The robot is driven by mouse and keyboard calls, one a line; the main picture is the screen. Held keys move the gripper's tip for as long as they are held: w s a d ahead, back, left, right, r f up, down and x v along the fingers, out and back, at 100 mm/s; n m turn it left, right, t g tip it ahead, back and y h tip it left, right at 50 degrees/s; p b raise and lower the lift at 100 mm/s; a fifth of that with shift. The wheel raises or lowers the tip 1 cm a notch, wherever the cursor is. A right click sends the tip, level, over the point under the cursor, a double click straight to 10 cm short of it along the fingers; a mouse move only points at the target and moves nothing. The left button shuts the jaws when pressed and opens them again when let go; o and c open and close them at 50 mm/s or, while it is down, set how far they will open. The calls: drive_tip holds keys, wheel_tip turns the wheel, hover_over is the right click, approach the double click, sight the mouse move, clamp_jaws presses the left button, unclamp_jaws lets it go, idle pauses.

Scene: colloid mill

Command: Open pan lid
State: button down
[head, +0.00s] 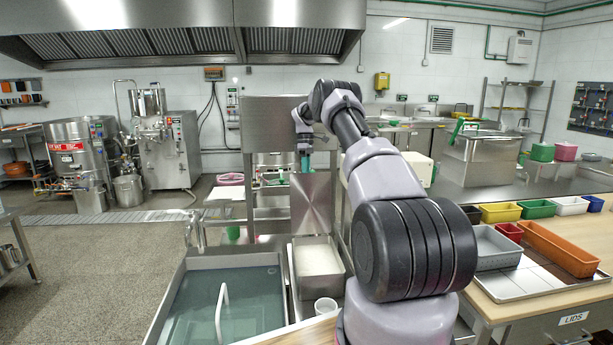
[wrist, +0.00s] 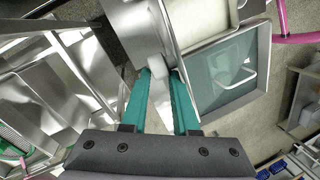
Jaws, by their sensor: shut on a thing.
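The steel lid (head: 313,205) stands up steeply at the far end of a rectangular pan (head: 297,283) and shows its broad flat face. The pan is uncovered and holds something whitish. My gripper (head: 304,163) is at the lid's top edge. In the wrist view, the teal fingers of my gripper (wrist: 160,92) are closed around a pale steel handle (wrist: 162,100) on the lid (wrist: 138,30). Part of the pan shows beyond it at the top. In the head view the handle is too small to make out.
A basin (head: 172,300) with blue-green liquid and a white bar handle lies left of the pan. A white cup (head: 326,305) stands in front of the pan. At right, a wooden counter (head: 560,312) carries a tray and several coloured bins.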

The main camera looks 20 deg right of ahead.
sight(311, 180)
drive_tip(key=shift+s+d+f, duration=0.2)
drive_tip(key=shift+d+f, duration=0.2)
drive_tip(key=shift+f, duration=0.25)
drive_tip(key=shift+s+d+f, duration=0.15)
drive_tip(key=shift+d+f, duration=0.25)
drive_tip(key=shift+f, duration=0.2)
drive_tip(key=c, duration=0.5)
unclamp_jaws()
drive_tip(key=shift+d, duration=0.15)
drive_tip(key=v, duration=0.9)
drive_tip(key=shift+w+a+r, duration=0.3)
drive_tip(key=shift+a+r, duration=0.05)
drive_tip(key=shift+a, duration=0.05)
